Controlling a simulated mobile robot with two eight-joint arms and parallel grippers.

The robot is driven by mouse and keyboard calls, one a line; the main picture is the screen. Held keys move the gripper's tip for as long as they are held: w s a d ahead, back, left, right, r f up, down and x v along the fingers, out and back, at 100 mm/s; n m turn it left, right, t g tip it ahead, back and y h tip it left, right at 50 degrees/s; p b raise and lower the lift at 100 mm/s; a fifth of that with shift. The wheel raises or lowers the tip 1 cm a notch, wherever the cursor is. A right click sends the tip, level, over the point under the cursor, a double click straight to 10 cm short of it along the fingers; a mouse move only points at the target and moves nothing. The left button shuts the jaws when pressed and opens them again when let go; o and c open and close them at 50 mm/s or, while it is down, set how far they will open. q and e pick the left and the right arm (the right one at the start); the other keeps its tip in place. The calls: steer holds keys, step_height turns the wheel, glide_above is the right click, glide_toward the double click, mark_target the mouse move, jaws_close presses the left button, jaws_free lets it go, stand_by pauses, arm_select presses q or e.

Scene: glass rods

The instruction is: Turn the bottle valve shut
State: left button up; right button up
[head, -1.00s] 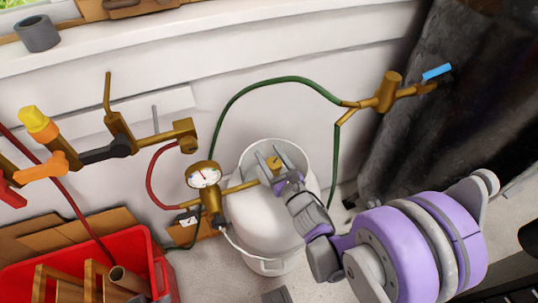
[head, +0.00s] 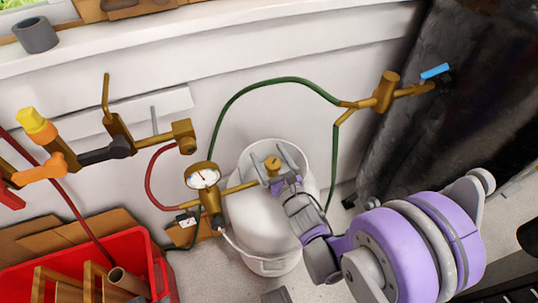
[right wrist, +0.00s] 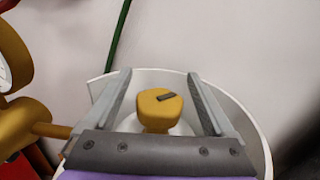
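The bottle valve is a brass knob (head: 273,164) on top of the white gas bottle (head: 262,225). A brass regulator with a round gauge (head: 203,176) joins the bottle from the left. My left gripper is not in view.
A white collar (right wrist: 245,120) surrounds the knob closely. A green hose (head: 235,95) arches behind the bottle to a brass fitting with a blue lever (head: 436,71). A red crate (head: 120,250) stands at lower left, and a dark curtain hangs at right.

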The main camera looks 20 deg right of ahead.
mark_target(277, 169)
steer(key=s, duration=1)
steer(key=shift+s, duration=0.4)
